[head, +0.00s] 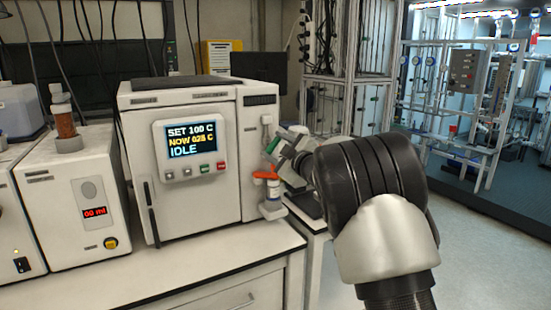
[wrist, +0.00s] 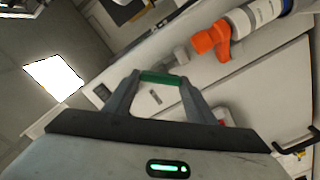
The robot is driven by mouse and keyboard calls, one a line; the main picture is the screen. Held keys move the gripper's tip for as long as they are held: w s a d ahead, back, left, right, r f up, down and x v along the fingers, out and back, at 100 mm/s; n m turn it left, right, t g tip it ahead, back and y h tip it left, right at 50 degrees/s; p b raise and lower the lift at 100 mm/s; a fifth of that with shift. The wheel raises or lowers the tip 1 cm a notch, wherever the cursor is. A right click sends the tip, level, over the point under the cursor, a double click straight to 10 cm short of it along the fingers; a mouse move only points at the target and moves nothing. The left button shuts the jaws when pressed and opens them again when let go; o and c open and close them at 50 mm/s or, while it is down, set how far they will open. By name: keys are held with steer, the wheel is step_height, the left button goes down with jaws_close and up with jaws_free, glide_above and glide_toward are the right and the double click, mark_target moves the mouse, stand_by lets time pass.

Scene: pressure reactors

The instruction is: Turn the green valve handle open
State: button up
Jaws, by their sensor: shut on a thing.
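The green valve handle (wrist: 163,77) is a short green bar that spans between my fingertips in the wrist view. In the head view, a bit of the green handle (head: 272,145) shows at the right side of the white reactor cabinet. My gripper (wrist: 161,82) is shut on it, one finger at each end. In the head view my gripper (head: 288,148) reaches in from the right, and my arm's wrist hides part of the space behind it. A grey valve fitting (wrist: 178,58) shows just beyond the handle. How far the handle is turned cannot be told.
An orange-topped white bottle or valve (head: 271,190) stands close below my gripper; its orange part (wrist: 214,40) also shows in the wrist view. The cabinet's display (head: 190,141) reads SET 100 C, NOW 025 C, IDLE. Open floor (head: 480,225) lies to the right.

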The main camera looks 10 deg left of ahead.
steer(key=n+b, duration=0.3)
steer(key=shift+f+n+b, duration=0.25)
steer(key=shift+n+b, duration=0.05)
steer(key=shift+n, duration=0.1)
steer(key=n+b, duration=0.3)
steer(key=n, duration=0.1)
steer(key=shift+r+n+b, duration=0.1)
steer(key=shift+n+b, duration=0.3)
steer(key=o, duration=1)
steer(key=shift+o, duration=0.2)
steer(key=shift+s, duration=0.1)
steer(key=v, duration=1.7)
steer(key=shift+s+d, duration=0.15)
steer(key=shift+d, duration=0.05)
